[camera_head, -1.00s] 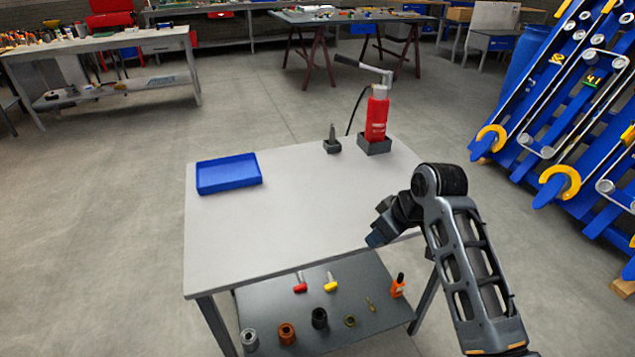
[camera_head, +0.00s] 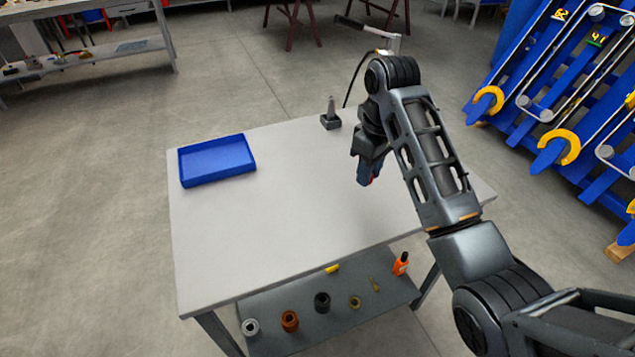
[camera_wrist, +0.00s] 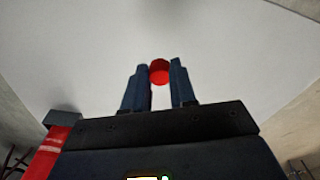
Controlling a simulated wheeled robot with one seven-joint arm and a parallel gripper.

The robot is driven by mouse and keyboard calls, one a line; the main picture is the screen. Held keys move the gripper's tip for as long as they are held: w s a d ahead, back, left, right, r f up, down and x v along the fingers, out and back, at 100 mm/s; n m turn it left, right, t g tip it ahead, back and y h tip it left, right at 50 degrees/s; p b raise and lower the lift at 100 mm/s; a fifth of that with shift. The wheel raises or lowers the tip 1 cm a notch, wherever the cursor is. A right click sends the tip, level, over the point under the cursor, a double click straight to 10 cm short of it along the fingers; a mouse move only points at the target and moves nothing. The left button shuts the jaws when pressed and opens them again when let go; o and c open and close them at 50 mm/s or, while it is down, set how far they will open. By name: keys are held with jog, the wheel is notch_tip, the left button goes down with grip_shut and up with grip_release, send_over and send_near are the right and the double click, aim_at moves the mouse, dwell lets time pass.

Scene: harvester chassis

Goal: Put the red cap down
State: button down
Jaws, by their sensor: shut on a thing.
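The red cap (camera_wrist: 160,71) shows in the wrist view between the two blue fingertips of my gripper (camera_wrist: 160,88). My gripper is shut on it. In the head view my gripper (camera_head: 367,172) hangs over the right part of the grey-white tabletop (camera_head: 280,220), and only a trace of red shows at its tips. The cap appears to be a little above the tabletop; the exact gap cannot be told.
A blue tray (camera_head: 217,161) lies at the tabletop's left. A small dark holder with a pin (camera_head: 331,117) stands at the back. Sockets and an orange bottle (camera_head: 401,263) sit on the lower shelf. The table's middle is clear.

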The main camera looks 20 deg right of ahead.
send_over(320, 206)
notch_tip(320, 206, down, 6)
jog(key=shift+s+d+f, duration=0.1)
jog(key=shift+f, duration=2)
jog(key=c, duration=0.9)
grip_release()
jog(key=r, duration=1.2)
jog(key=shift+s, duration=0.4)
jog(key=shift+d, duration=0.1)
